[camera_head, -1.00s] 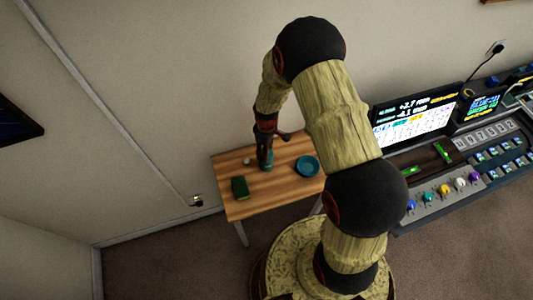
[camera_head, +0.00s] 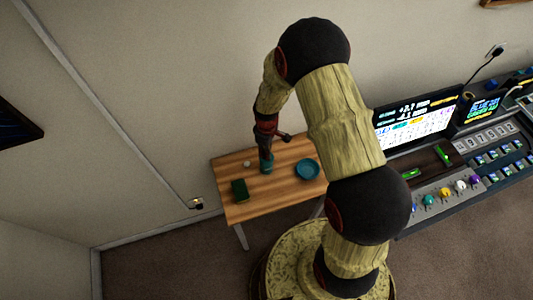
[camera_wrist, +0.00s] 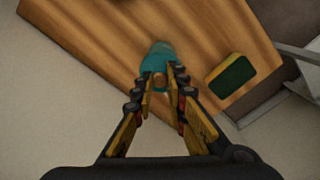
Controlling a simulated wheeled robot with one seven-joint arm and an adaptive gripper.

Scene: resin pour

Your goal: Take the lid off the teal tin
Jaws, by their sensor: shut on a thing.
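The teal tin (camera_head: 267,168) stands on the small wooden table, under my gripper (camera_head: 266,156). In the wrist view the tin's teal body (camera_wrist: 156,56) shows just beyond my fingertips. My gripper (camera_wrist: 160,88) is shut on a small tan round piece (camera_wrist: 160,80) at the near end of the tin, which looks like the lid's knob. The fingers hide part of the lid's edge. I cannot tell whether the lid is apart from the tin.
The wooden table (camera_head: 285,190) also holds a teal bowl (camera_head: 307,169) at the right, a green sponge (camera_head: 240,190) at the front left and a small pale item (camera_head: 247,163). A console (camera_head: 450,185) with a screen stands to the right.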

